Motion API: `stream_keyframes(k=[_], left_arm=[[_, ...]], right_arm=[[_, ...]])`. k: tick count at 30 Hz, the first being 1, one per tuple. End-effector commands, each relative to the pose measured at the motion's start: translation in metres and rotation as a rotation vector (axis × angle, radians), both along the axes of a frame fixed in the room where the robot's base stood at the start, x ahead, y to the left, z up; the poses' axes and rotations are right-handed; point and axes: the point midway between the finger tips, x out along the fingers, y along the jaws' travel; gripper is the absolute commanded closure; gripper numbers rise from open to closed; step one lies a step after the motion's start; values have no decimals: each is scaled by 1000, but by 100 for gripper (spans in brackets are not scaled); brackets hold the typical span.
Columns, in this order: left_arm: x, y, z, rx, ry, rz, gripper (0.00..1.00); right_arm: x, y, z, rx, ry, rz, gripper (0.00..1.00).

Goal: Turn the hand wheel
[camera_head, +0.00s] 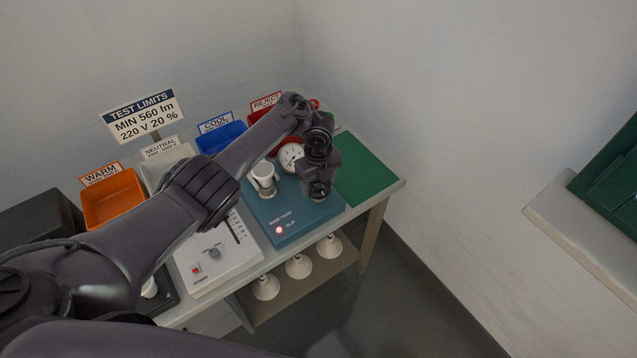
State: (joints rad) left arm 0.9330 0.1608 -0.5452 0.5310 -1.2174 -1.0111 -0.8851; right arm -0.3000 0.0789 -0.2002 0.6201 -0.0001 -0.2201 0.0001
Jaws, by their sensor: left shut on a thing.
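My left arm reaches in from the left over the bench and bends down at its wrist. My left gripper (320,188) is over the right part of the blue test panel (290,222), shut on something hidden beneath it. I cannot clearly make out the hand wheel. Red parts show beside the wrist, but the arm covers most of them and I cannot tell what they belong to. A round white dial (290,156) is just left of the wrist, and a white cup-shaped holder (264,180) stands on the panel. My right gripper is not in view.
Orange (113,197), grey (165,162), blue (222,136) and red (262,118) bins line the back. A white control box (217,252) is left of the panel. A green mat (364,170) lies clear at right. Several white bulbs (298,266) are on the lower shelf.

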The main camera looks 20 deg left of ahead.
Motion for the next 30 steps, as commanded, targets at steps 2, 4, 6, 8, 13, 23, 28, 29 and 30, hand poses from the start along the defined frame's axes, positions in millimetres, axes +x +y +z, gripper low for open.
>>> stream_keyframes(k=[2, 4, 6, 8, 13, 23, 28, 29, 30], left_arm=[[0, 0, 0, -1, -1, -2, 58], [0, 0, 0, -1, -1, -2, 58], [0, 0, 0, -1, -1, -2, 58], [0, 0, 0, -1, -1, -1, 58], [0, 0, 0, -1, -1, -1, 22], [0, 0, 1, -1, -1, 0, 13], [2, -1, 16, -3, -3, 0, 13], [2, -1, 21, -2, -4, -2, 13], [2, 0, 28, -1, -4, -1, 13]], right_arm=[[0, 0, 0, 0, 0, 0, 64], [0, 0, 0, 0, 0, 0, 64], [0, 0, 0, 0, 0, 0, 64], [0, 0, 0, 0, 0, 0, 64], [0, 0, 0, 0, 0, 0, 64], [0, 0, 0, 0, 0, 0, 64], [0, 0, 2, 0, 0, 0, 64], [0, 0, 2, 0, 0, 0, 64], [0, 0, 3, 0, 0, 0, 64]])
